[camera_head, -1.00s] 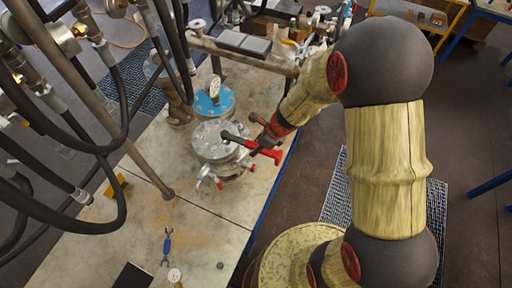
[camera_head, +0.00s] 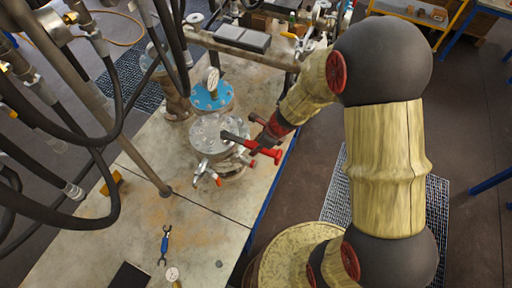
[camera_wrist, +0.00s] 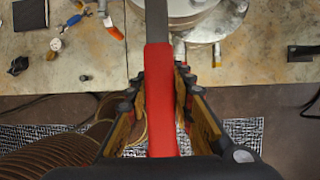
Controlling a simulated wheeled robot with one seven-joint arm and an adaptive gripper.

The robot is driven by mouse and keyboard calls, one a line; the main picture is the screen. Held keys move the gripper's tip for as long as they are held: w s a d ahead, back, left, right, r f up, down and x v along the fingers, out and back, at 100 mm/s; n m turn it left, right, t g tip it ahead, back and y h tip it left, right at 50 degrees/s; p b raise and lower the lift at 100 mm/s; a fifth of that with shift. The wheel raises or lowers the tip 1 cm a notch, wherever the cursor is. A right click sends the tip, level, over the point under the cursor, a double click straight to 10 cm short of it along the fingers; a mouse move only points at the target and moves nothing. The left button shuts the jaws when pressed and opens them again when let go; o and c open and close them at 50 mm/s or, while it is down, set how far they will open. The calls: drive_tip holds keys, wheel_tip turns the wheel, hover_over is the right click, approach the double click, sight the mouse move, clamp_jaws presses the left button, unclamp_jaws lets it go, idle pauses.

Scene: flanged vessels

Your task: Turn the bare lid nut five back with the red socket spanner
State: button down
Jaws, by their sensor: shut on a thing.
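The red socket spanner (camera_head: 265,152) has a red grip and a dark shaft, and lies across the near right side of a grey bare lid (camera_head: 207,128) on a flanged vessel. My gripper (camera_head: 263,136) is shut on the red grip. In the wrist view the red grip (camera_wrist: 161,100) stands between the two fingers of my gripper (camera_wrist: 162,95), and the grey shaft (camera_wrist: 157,20) runs up out of the frame. The socket end is out of the wrist view. In the head view the lid nuts are too small to tell which one the socket is near, or whether it is seated.
A blue-lidded vessel (camera_head: 211,97) with a gauge stands just behind. Hoses and a slanted pipe (camera_head: 120,140) hang at the left. Orange-tipped fittings (camera_head: 216,180) stick out below the lid.

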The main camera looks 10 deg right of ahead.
drive_tip(key=shift+f+b, duration=0.9)
drive_tip(key=shift+f, duration=0.15)
drive_tip(key=shift+w, duration=0.1)
drive_tip(key=w+d+n+g+p, duration=0.2)
drive_tip(key=w+n+g+p, duration=0.15)
drive_tip(key=w+n, duration=0.8)
drive_tip(key=shift+m+g+y, duration=0.25)
drive_tip(key=shift+g+y, duration=0.1)
drive_tip(key=shift+y, duration=0.05)
drive_tip(key=r+p, duration=0.1)
drive_tip(key=r, duration=0.1)
drive_tip(key=r+p, duration=0.1)
drive_tip(key=r, duration=0.2)
drive_tip(key=shift+w+d, duration=0.1)
drive_tip(key=shift+w, duration=0.1)
drive_tip(key=shift+f, duration=0.1)
idle(0.3)
